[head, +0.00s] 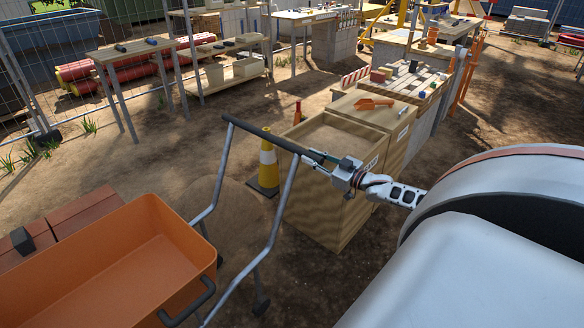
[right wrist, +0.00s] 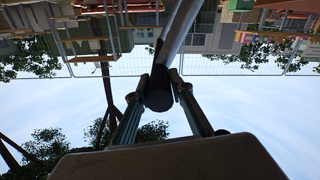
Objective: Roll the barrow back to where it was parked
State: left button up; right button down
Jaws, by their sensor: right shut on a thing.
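The barrow has a deep orange tray (head: 128,262) at the lower left of the head view, and the tray looks empty. Its grey tube frame (head: 283,200) rises to a dark crossbar handle (head: 268,136). My right gripper (head: 338,172) is shut on the right end of this handle. In the right wrist view the two fingers (right wrist: 158,98) sit on either side of the dark bar end (right wrist: 158,80). The barrow's wheels are mostly hidden or out of frame. My left gripper is not in the head view.
Red-brown blocks (head: 86,212) lie behind the tray. Workbenches (head: 135,52) line the back. Open dirt ground (head: 160,150) lies between them and the barrow.

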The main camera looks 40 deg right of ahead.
pick_arm(q)
jog(key=b, duration=0.1)
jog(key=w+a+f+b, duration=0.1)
jog(key=b, duration=0.1)
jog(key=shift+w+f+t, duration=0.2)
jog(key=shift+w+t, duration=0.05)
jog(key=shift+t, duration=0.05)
pick_arm(e)
jog(key=d, duration=0.7)
jog(key=shift+w+d+r, duration=0.15)
jog(key=shift+w+r, duration=0.15)
jog(key=c, duration=1.8)
grip_release()
jog(key=shift+d, duration=0.1)
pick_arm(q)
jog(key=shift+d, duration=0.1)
pick_arm(e)
jog(key=shift+f, duration=0.2)
pick_arm(q)
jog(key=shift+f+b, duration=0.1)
jog(key=shift+b, duration=0.2)
pick_arm(e)
jog(key=shift+s+d, duration=0.2)
jog(key=shift+s, duration=2.8)
jog(key=shift+s+d, duration=0.2)
jog(key=shift+s, duration=2.8)
